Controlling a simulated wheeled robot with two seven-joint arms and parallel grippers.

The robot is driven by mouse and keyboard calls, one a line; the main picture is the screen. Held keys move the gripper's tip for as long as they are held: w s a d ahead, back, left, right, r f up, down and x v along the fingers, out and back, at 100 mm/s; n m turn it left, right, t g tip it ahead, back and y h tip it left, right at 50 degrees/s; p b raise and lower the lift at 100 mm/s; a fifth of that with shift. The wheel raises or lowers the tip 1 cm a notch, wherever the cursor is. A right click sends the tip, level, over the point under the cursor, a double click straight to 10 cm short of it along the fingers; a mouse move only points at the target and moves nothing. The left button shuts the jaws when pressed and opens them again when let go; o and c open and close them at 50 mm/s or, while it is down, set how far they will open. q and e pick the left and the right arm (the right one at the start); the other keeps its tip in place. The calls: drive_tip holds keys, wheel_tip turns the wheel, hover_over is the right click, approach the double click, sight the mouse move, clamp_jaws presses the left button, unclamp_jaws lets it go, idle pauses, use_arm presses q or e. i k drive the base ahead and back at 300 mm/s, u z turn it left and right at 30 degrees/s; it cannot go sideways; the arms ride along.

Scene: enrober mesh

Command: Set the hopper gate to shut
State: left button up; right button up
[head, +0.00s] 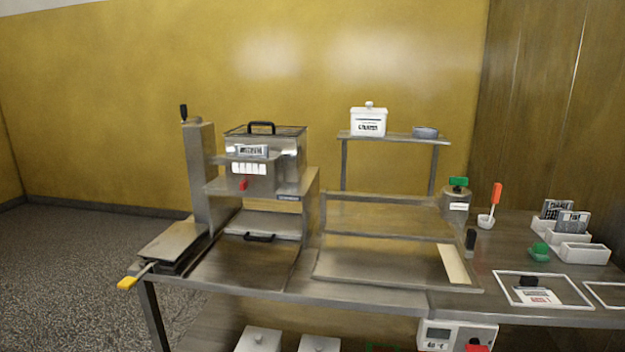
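The hopper (290,160) is a steel box on the steel machine at the left of the table, with a dark mesh lid and black handle (261,126) on top. Its front has a small grey display (253,150) and a white marked strip (249,168). A small red knob (243,185) sits below the strip and may belong to the gate. The gate's setting is too small to read. Neither of my grippers is in view.
A post with a black crank (184,112) stands left of the hopper. A yellow-handled tool (128,283) juts past the table's left edge. Right of the machine are a framed tray (380,265), a canister with green knob (458,184) and white bins (584,252). A shelf (395,138) stands behind.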

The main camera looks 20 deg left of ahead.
sight(243, 184)
drive_tip(key=z, duration=0.2)
drive_tip(key=i, duration=0.85)
drive_tip(key=u, duration=0.85)
drive_tip(key=i, duration=0.35)
drive_tip(key=u, duration=0.3)
